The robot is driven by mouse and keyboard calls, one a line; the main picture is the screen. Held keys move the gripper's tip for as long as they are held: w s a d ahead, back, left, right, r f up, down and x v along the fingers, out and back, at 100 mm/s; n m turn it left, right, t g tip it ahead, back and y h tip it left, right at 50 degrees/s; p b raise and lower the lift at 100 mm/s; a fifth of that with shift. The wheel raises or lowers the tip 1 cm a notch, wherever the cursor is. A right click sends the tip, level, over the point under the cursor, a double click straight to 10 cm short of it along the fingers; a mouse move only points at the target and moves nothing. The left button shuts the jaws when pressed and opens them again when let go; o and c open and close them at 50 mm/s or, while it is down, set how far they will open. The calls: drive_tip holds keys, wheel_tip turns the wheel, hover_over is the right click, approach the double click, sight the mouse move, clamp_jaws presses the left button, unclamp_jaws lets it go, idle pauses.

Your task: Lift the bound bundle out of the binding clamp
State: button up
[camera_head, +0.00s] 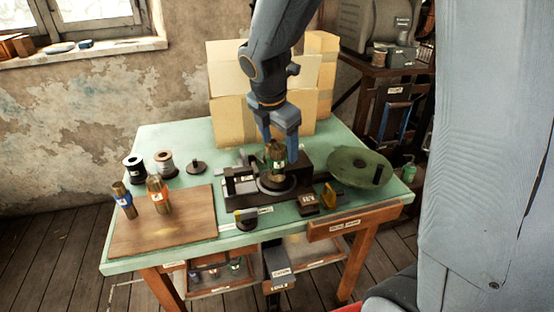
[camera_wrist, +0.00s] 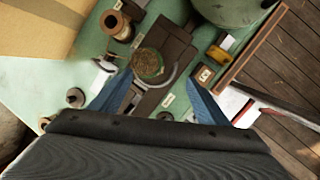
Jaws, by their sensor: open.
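The bound bundle (camera_head: 275,156) stands upright in the binding clamp (camera_head: 240,188), a dark device on the green bench. The bundle has a brownish top and a green band with a small white label. In the wrist view the bundle's round top (camera_wrist: 147,64) shows beyond and between my fingertips, with a curved metal arm of the clamp (camera_wrist: 172,40) beside it. My gripper (camera_head: 279,148) is open above the clamp, its blue fingers pointing down around the bundle's upper part. In the wrist view my gripper (camera_wrist: 158,88) is spread wide. I cannot tell whether a finger touches the bundle.
A wooden board (camera_head: 180,222) at the left holds a blue-banded bundle (camera_head: 124,200) and an orange-banded bundle (camera_head: 158,194). Spools (camera_head: 164,163) stand behind it. Cardboard boxes (camera_head: 232,85) stand behind the clamp.

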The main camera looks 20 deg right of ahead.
sight(276, 146)
drive_tip(key=w+n, duration=0.2)
drive_tip(key=n, duration=0.1)
drive_tip(key=w+r+n, duration=0.1)
drive_tip(key=shift+a+r+n+h, duration=0.1)
drive_tip(key=shift+a+n+h, duration=0.2)
drive_tip(key=shift+w, duration=0.1)
drive_tip(key=shift+p+x, duration=0.6)
drive_tip(key=shift+x, duration=3.2)
drive_tip(key=c, duration=1.3)
drive_tip(key=shift+a+r, duration=0.1)
